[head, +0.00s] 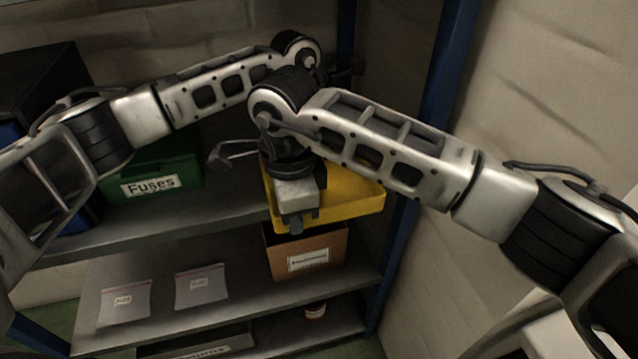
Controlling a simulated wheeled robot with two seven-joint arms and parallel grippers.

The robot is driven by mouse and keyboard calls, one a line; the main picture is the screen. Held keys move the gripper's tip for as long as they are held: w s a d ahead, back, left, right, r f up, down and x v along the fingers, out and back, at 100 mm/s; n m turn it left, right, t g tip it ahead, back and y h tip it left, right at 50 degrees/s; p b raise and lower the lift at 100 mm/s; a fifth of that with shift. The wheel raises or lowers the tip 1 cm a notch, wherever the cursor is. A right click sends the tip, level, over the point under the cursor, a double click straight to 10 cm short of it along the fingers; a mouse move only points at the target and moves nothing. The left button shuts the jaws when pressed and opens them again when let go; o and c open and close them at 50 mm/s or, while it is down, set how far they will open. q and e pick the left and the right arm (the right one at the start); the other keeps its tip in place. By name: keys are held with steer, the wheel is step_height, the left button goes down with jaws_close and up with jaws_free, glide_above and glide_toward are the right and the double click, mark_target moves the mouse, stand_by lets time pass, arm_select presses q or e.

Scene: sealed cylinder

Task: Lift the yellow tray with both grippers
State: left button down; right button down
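The yellow tray (350,207) sits on the upper metal shelf at the right, near the blue post. Its left part and back are covered by my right arm and gripper. My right gripper (297,224) points down at the tray's front left side, overlapping its front wall. I cannot tell whether its fingers touch or straddle the wall, or how far apart they are. My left arm reaches in from the left across the back. Its end is hidden behind my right arm, so I cannot make out the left gripper.
A green bin labelled Fuses (150,182) stands left of the tray on the upper shelf (190,222). A cardboard box (308,254) and two flat bags (125,302) lie on the shelf below. A blue post (402,245) stands close at the right.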

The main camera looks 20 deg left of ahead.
arm_select(q)
steer(key=shift+r, duration=0.15)
arm_select(e)
steer(key=shift+r, duration=0.15)
